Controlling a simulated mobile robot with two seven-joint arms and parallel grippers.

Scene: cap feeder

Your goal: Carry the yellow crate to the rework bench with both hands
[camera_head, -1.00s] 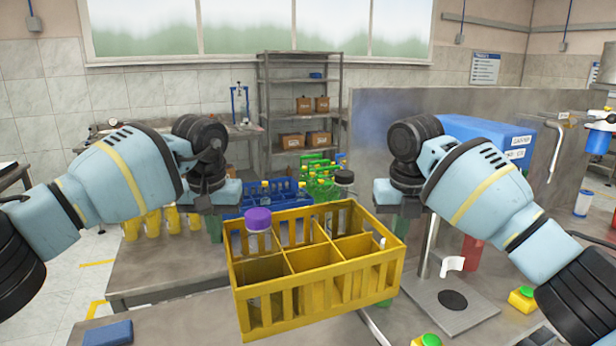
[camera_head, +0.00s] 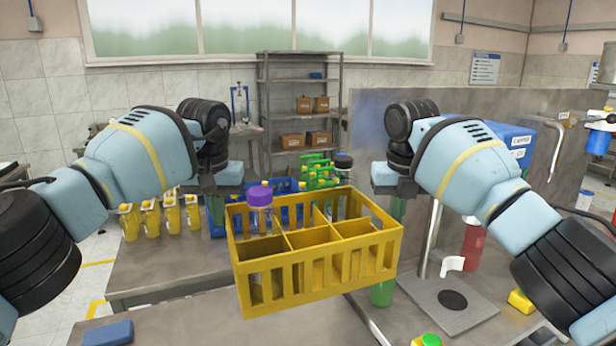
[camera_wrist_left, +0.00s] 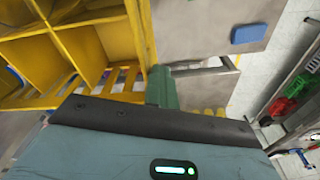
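The yellow crate (camera_head: 315,270) hangs in the middle of the head view, roughly level, above the grey metal table. In the left wrist view, a green finger (camera_wrist_left: 161,88) meets the crate's wall (camera_wrist_left: 138,35). I cannot tell which surface is the rework bench.
The grey table (camera_head: 165,265) holds several yellow bottles (camera_head: 172,213) at left and a blue crate (camera_head: 285,212) behind. A green bottle (camera_head: 382,293), a stand with a dark disc (camera_head: 452,300) and a red bottle (camera_head: 472,245) are at right. A blue block (camera_head: 108,333) lies front left.

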